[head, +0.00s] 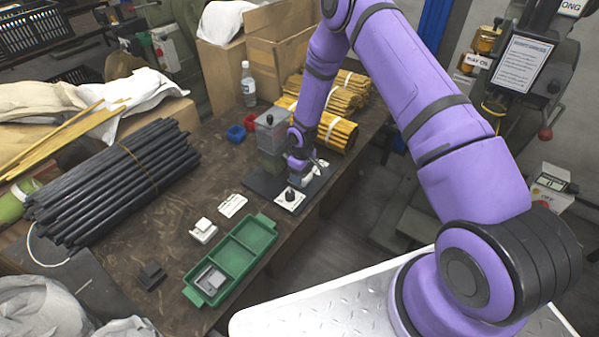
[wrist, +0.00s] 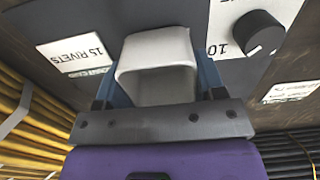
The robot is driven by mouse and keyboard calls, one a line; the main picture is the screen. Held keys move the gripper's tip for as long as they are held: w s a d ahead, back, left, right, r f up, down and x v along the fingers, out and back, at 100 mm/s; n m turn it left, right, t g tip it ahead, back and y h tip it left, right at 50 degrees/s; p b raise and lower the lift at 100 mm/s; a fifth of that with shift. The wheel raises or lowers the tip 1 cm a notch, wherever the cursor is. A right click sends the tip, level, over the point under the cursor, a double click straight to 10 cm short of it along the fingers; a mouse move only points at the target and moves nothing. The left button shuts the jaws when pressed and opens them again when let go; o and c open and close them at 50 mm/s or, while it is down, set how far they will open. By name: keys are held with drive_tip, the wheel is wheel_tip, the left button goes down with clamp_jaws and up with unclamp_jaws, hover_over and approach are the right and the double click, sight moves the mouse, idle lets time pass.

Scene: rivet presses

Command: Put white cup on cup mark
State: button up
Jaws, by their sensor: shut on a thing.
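The white cup (wrist: 157,65) is a squarish, open cup that fills the middle of the wrist view. My gripper (wrist: 155,88) is shut on it, with one blue finger on each side. In the head view my gripper (head: 301,174) is low over the dark base plate (head: 262,184) of the rivet device, behind its black knob. Only a small pale part of the cup shows there. I cannot make out the cup mark, and I cannot tell whether the cup touches the plate.
A knob (wrist: 258,32) on a white dial and a "15 RIVETS" card (wrist: 76,54) lie close to the cup.

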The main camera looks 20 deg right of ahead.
drive_tip(key=shift+w+a, duration=0.25)
drive_tip(key=shift+w, duration=0.2)
drive_tip(key=shift+f, duration=0.1)
drive_tip(key=shift+f, duration=0.1)
drive_tip(key=o, duration=0.9)
wheel_tip(320, 180, up, 12)
drive_tip(key=shift+r, duration=0.25)
